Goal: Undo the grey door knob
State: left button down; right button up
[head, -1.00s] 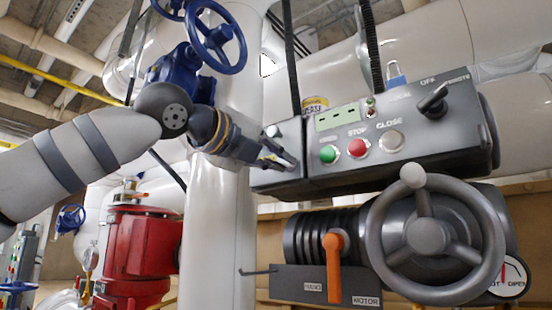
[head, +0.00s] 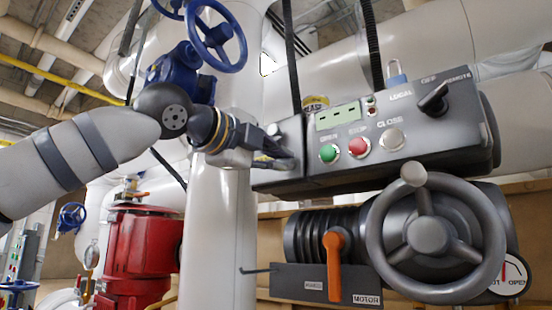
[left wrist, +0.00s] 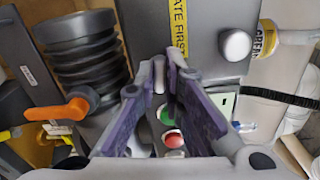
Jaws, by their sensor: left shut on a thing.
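The grey valve control box (head: 410,130) hangs at the right in the head view. Its left end carries a dark side door (head: 292,137), which the left wrist view shows face-on with a yellow label (left wrist: 177,28). A grey knob (left wrist: 159,76) sits between my fingertips there. A second round grey knob (left wrist: 235,44) is clear of the fingers; it also shows in the head view (head: 272,129). My left gripper (head: 284,161) is shut on the first knob, which its fingers hide in the head view. My right gripper is out of view.
A large handwheel (head: 428,238) and an orange lever (head: 335,262) are below the box. A white vertical pipe (head: 217,220) stands behind my gripper. A blue handwheel (head: 218,40) is above the arm. A yellow tin (head: 316,103) stands behind the box.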

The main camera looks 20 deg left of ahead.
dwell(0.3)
pick_arm(q)
jog(key=c, duration=1.7)
grip_release()
jog(key=shift+s, duration=0.1)
jog(key=v, duration=1.2)
